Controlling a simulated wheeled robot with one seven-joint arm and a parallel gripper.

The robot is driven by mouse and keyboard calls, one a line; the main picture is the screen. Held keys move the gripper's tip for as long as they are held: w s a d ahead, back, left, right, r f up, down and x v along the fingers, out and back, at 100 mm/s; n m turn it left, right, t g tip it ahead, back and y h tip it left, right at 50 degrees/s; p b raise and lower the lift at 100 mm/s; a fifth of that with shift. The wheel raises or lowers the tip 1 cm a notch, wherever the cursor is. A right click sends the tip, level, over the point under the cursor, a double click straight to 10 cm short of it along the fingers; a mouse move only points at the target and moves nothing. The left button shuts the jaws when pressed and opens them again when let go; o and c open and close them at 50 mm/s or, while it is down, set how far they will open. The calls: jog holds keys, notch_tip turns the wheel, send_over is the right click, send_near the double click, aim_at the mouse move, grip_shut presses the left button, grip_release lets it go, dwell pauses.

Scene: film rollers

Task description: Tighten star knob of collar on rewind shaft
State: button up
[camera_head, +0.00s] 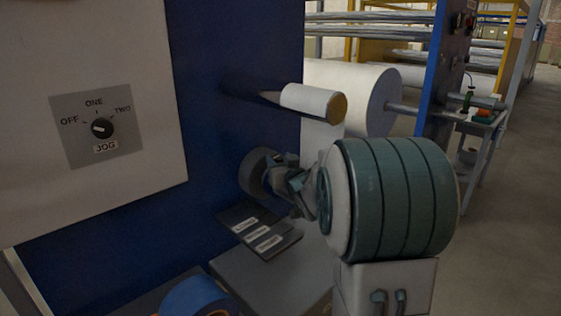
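A dark grey round part (254,174), which looks like the collar on the rewind shaft, stands out from the blue machine panel (235,60). My gripper (276,170) is right at it, in front of its right side. The fingers overlap the part in the picture, and I cannot tell whether they touch it. The star knob cannot be made out; the fingers may hide it. The fingers are small and dark, so whether they are open or shut does not show. My thick arm link covers the area to the right.
A white cylinder (308,101) with a yellow end juts out above my gripper. A large white roll (365,95) is behind. A labelled dark plate (240,222) lies below, with a blue roll (190,296) at the bottom. A JOG switch (101,127) is at left.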

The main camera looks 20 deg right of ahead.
jog(key=shift+a+f+m+h+b, duration=0.15)
jog(key=shift+m+h+b, duration=0.25)
jog(key=shift+h+b, duration=0.45)
jog(key=shift+a+f+m+h+b, duration=0.1)
jog(key=shift+m+h+b, duration=0.35)
jog(key=shift+b, duration=0.75)
jog(key=shift+a+r+m+g+h+b, duration=0.15)
jog(key=shift+m+g+h+b, duration=0.4)
jog(key=shift+m+h, duration=0.8)
jog(key=h+p, duration=0.1)
jog(key=m+g+h+p, duration=0.1)
jog(key=h, duration=0.1)
jog(key=shift+w+a+r, duration=0.1)
jog(key=shift+r, duration=0.1)
jog(key=m+g+h+p, duration=0.1)
jog(key=h+p, duration=0.1)
jog(key=p, duration=0.1)
jog(key=m+g+h+p, duration=0.2)
jog(key=p, duration=0.1)
jog(key=shift+w+a+r+m+h, duration=0.2)
jog(key=shift+m+h, duration=0.05)
jog(key=shift+m, duration=0.05)
jog(key=m+g+h+p, duration=0.2)
jog(key=g+p, duration=0.1)
jog(key=m+g+h+p, duration=0.1)
jog(key=m+g+p, duration=0.1)
jog(key=shift+w+f+g+h, duration=0.2)
jog(key=shift+f+g+h, duration=0.05)
jog(key=shift+h, duration=0.05)
jog(key=shift+m+g, duration=0.3)
